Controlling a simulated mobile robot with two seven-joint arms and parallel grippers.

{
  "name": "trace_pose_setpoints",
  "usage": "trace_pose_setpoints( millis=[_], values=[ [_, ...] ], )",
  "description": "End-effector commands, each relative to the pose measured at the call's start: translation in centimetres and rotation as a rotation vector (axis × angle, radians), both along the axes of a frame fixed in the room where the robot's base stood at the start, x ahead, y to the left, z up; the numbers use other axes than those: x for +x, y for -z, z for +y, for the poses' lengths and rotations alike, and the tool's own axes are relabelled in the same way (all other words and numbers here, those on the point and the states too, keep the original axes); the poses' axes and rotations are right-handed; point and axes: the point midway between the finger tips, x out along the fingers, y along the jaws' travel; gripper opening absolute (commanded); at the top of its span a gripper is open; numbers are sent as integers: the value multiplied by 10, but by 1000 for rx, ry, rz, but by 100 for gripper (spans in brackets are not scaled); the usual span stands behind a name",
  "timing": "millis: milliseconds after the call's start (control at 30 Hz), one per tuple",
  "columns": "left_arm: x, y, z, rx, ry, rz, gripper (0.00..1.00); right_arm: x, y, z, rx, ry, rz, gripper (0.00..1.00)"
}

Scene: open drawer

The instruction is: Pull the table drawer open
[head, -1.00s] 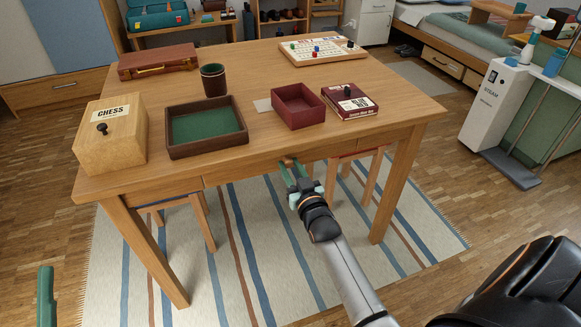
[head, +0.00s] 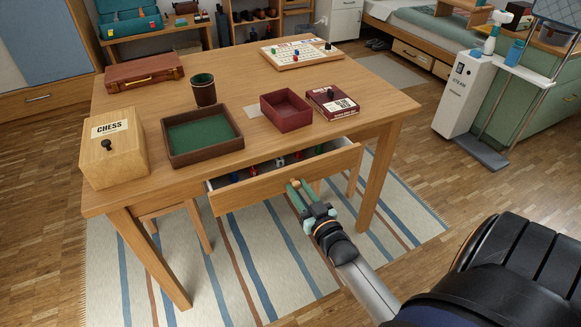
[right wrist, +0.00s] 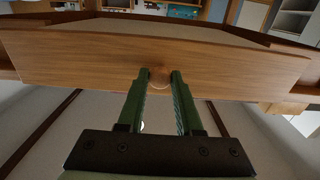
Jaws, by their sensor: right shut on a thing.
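The wooden table (head: 330,95) has its front drawer (head: 240,191) pulled partly out, and several small coloured items show inside it. My right gripper (head: 297,187) is at the drawer front, shut on its round wooden knob. In the right wrist view the two green fingers of my right gripper (right wrist: 160,82) are on either side of the knob (right wrist: 160,79), with the drawer front (right wrist: 100,60) just beyond. In the head view the knob is mostly hidden by the fingers. My left gripper is not in view.
On the table stand a chess box (head: 112,148), a green-lined tray (head: 237,148), a dark cup (head: 204,90), a red box (head: 286,123), a maroon game box (head: 340,112), a board game (head: 300,54) and a briefcase (head: 144,73). Striped rug (head: 180,265) lies below.

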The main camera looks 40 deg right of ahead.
Motion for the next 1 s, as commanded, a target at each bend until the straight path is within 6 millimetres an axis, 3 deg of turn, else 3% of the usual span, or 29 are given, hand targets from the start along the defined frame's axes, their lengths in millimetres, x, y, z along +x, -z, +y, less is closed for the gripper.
trace_pose_setpoints(
  millis=[100,133,700,1000],
  values=[
    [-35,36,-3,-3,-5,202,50,-16,-3,4,0,0,2,0],
    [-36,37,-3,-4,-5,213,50,-20,-3,5,0,0,2,0],
    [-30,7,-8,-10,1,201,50,-93,-2,22,2,1,0,0],
    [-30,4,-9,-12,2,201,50,-106,-1,25,1,1,-2,0]
  ],
)
